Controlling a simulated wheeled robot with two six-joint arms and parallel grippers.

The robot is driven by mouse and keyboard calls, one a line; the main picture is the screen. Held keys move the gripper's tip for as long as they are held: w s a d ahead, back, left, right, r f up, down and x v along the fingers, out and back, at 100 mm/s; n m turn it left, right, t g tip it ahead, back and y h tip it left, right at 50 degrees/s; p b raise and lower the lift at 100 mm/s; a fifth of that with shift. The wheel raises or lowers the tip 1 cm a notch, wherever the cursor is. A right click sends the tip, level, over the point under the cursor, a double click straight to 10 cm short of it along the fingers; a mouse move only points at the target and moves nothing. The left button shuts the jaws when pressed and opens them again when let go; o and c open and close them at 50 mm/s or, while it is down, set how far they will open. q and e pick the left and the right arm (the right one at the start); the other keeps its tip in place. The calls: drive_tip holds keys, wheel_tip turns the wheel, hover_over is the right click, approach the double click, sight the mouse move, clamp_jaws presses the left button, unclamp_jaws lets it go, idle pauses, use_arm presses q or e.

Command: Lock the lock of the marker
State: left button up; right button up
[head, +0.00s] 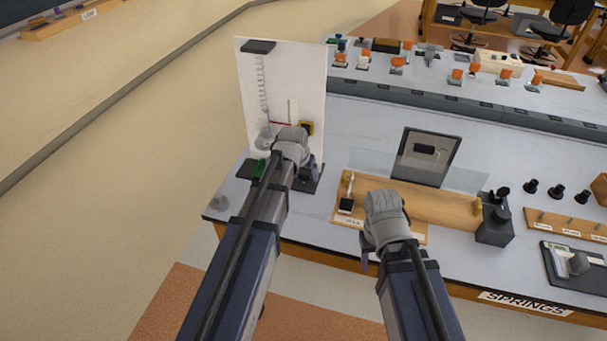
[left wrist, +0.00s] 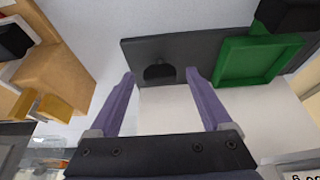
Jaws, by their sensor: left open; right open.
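A tall white board (head: 286,75) with a scale stands at the left end of the bench. I cannot tell the lock's state. My right gripper (head: 367,258) is open near the bench's front edge.
A wooden track (head: 430,203) with a clear panel and a dark-framed plate (head: 424,157) stands to the right.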

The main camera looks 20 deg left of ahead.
use_arm(q)
drive_tip(key=p+v, duration=0.7)
drive_tip(key=shift+r, duration=0.35)
drive_tip(key=shift+s, duration=0.1)
drive_tip(key=s+d+f+m+g, duration=0.1)
drive_tip(key=s+d+g, duration=0.1)
drive_tip(key=s+d, duration=0.4)
drive_tip(key=s+d+f+m+g+y+b, duration=0.1)
drive_tip(key=s+d, duration=0.6)
drive_tip(key=s, duration=0.8)
drive_tip(key=shift+f+m+g+y, duration=0.35)
drive_tip(key=shift+m+g, duration=0.25)
drive_tip(key=shift+g, duration=0.4)
drive_tip(key=shift+s, duration=0.1)
